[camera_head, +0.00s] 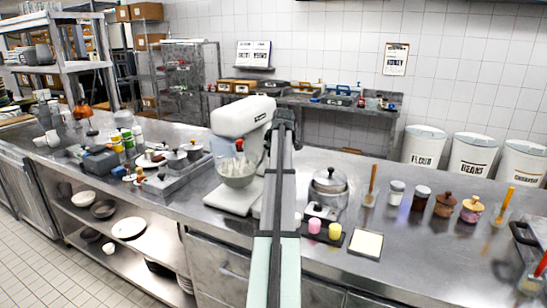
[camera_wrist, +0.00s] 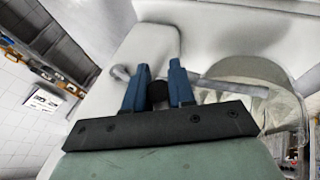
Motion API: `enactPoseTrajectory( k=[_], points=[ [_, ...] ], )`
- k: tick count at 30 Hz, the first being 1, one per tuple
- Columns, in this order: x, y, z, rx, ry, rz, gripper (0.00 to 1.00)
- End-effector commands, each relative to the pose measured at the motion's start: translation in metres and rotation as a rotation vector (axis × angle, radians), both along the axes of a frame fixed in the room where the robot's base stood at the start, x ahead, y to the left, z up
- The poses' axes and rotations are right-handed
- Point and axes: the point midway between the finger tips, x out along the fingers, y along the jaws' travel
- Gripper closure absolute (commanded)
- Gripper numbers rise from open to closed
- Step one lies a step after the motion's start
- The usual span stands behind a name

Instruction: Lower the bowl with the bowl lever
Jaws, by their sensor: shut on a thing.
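A white stand mixer (camera_head: 243,118) stands on the steel counter in the head view. In the head view my arm covers the mixer's right side and hides the lever and fingertips.
A white square board (camera_head: 366,243) lies near the front edge.

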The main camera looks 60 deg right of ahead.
Motion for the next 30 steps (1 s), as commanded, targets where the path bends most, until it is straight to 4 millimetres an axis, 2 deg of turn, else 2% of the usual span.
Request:
enactPoseTrajectory(
  k=[1, 7, 16, 30],
  points=[
    [0.002, -0.006, 0.006, 0.036, -0.001, 0.0, 1.0],
    [0.001, -0.008, 0.015, 0.166, 0.0, 0.0, 1.0],
    [0.0, -0.008, 0.023, 0.158, 0.0, 0.0, 1.0],
    [0.0, -0.009, 0.025, 0.157, -0.001, 0.001, 1.0]
  ],
)
